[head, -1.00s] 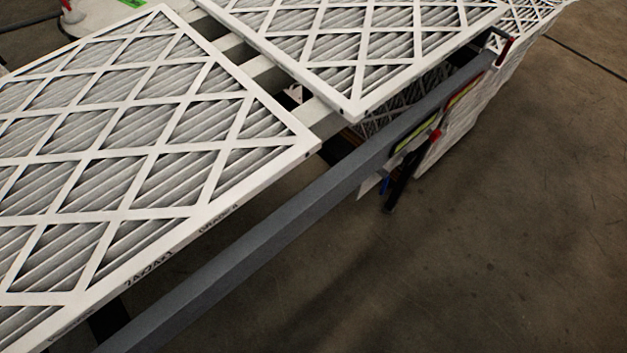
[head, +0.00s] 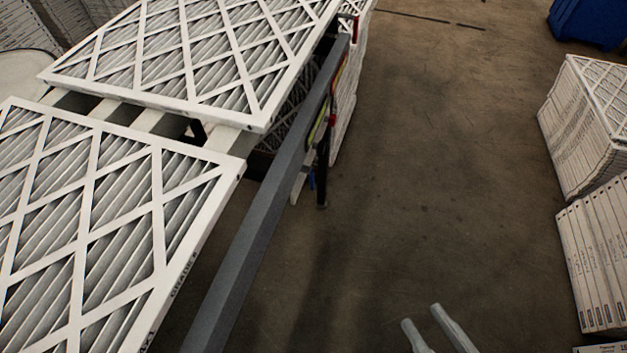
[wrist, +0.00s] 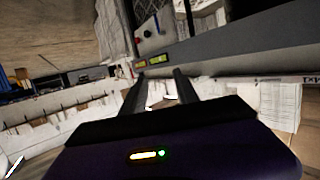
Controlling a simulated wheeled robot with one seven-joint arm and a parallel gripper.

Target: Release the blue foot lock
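My gripper (head: 421,315) is at the bottom edge of the head view, over bare floor, right of the rail and apart from the blue part. In the wrist view the two dark fingers of my gripper (wrist: 160,75) stand apart with nothing held between them.
Two large white framed filters (head: 190,60) lie on the railed table at left. Stacked filters (head: 585,125) and white boxes (head: 598,250) stand at right, with a blue bin (head: 588,22) behind. The floor (head: 440,170) between is clear.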

